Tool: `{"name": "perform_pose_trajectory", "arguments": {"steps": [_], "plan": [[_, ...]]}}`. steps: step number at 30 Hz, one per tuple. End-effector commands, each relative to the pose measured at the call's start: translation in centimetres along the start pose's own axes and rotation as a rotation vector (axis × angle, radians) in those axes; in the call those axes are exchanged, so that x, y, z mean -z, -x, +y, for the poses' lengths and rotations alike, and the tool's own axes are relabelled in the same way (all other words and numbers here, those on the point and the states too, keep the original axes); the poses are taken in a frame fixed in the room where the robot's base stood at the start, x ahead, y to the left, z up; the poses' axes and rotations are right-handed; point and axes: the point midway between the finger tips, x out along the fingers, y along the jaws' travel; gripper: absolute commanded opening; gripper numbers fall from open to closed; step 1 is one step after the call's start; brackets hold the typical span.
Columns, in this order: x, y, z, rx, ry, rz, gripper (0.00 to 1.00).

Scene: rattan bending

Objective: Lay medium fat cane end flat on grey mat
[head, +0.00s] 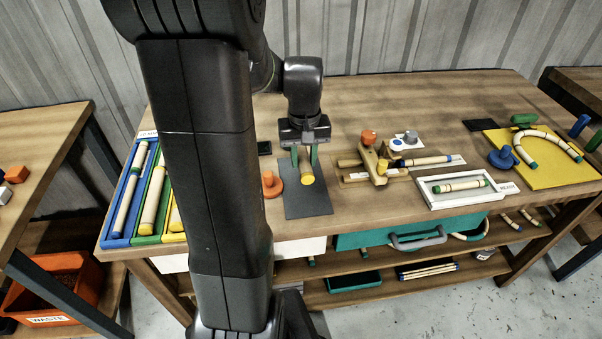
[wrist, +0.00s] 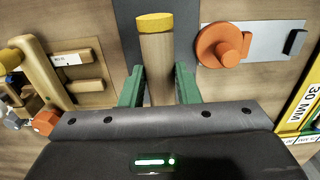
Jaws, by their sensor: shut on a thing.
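A short tan cane piece with a yellow end (head: 307,178) is between the green fingers of my gripper (head: 304,156). My gripper is shut on it. The yellow end points toward the front of the bench in the head view. The wrist view shows the cane (wrist: 158,68) between the fingers with its yellow end at the top. The dark grey mat (head: 309,205) lies flat on the bench under the cane; part of it (wrist: 128,25) also shows in the wrist view. I cannot tell whether the cane touches the mat.
An orange knob (head: 271,184) stands just left of the mat. A wooden clamp jig (head: 374,163) is close on the right. A white tray (head: 434,203) holds a cane farther right. Blue, green and yellow cane bins (head: 117,242) are at the left.

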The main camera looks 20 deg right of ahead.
Motion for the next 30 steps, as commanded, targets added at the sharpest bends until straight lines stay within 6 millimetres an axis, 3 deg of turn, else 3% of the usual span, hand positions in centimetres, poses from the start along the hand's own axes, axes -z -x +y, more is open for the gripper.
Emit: {"name": "perform_pose_trajectory", "arguments": {"steps": [1,13,26,27,30], "plan": [[-0.1,-1.1,0.0,0.001,0.0,-0.006,0.07],[-0.1,-5.8,0.0,0.001,0.0,-0.003,0.07],[0.0,-6.7,0.0,0.0,0.0,0.0,0.07],[0.0,-6.7,0.0,0.0,0.0,0.0,0.31],[0.0,-6.6,0.0,0.0,0.0,0.0,0.51]]}}
